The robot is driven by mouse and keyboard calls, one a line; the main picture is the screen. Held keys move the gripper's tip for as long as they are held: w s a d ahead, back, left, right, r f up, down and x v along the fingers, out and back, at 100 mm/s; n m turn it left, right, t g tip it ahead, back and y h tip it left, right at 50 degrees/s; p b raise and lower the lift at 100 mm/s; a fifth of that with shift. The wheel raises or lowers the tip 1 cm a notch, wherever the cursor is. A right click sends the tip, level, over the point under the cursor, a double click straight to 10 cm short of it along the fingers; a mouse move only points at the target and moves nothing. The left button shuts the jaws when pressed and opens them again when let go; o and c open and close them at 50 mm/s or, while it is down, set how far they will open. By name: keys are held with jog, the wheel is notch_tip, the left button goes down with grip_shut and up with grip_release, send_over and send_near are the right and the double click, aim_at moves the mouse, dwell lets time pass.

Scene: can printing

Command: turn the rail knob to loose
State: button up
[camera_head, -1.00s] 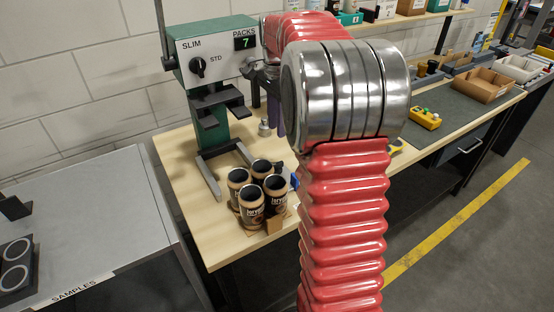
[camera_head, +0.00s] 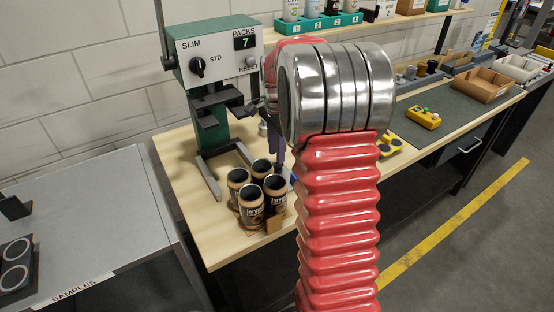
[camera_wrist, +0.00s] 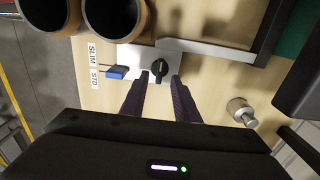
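The rail knob (camera_wrist: 159,69) is a small black knob on a pale metal plate, in the upper middle of the wrist view. A blue block (camera_wrist: 119,72) sits just left of it, beside the SLIM and STD labels (camera_wrist: 94,66). My gripper (camera_wrist: 158,79) is open, with its two dark fingers pointing at the knob. The fingertips lie on either side of the knob's near end, with a gap to each side; I cannot tell their height above it. In the head view, the knob is hidden.
Several cans (camera_head: 251,206) stand together at the bench's front; two cans (camera_wrist: 117,15) are close to the knob. A green press (camera_head: 218,60) with its own SLIM/STD dial (camera_head: 197,67) stands behind. A silver metal piece (camera_wrist: 241,111) stands right of my fingers. Yellow parts (camera_head: 424,118) lie farther right.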

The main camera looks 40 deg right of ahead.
aim_at(277, 167)
jog(key=shift+f, duration=2)
grip_shut()
